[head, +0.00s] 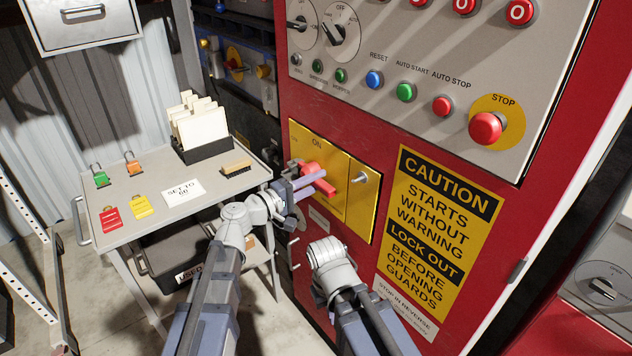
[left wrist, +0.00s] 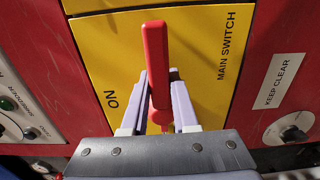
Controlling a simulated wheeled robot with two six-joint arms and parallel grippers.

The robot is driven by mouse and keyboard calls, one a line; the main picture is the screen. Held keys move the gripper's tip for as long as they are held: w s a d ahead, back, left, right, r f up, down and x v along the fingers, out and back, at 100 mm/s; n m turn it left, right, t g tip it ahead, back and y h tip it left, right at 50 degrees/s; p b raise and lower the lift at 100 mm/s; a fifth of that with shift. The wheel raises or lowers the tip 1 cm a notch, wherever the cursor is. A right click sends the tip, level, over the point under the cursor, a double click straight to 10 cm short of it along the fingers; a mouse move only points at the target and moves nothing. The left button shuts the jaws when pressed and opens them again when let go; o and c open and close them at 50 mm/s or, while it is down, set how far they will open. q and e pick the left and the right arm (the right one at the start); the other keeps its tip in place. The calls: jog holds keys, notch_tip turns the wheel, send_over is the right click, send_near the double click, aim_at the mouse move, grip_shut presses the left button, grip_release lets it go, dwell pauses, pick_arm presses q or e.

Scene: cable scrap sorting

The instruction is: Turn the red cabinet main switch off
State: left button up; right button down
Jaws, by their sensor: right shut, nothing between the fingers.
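The main switch is a red handle (head: 318,176) on a yellow plate (head: 362,208) in the red cabinet. In the left wrist view the red handle (left wrist: 156,60) stands upright in the picture, beside the words ON and MAIN SWITCH on the yellow plate (left wrist: 105,45). My left gripper (head: 310,184) is at the handle, with one finger on each side. Its fingers (left wrist: 162,100) also show in the left wrist view; whether they press on the handle is unclear. My right gripper (head: 327,250) is lower, in front of the cabinet, shut and empty; its fingertips are hidden.
A grey cart (head: 120,240) at left holds padlocks, cards and a brush. A red STOP button (head: 486,127) and other controls sit above the switch. A yellow caution sign (head: 440,215) is to its right. A silver latch (head: 362,178) sits on the plate.

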pick_arm(q)
jog(key=o, duration=0.5)
jog(key=shift+c, duration=0.2)
jog(key=v, duration=0.7)
jog(key=shift+s+a, duration=0.2)
jog(key=shift+a, duration=0.15)
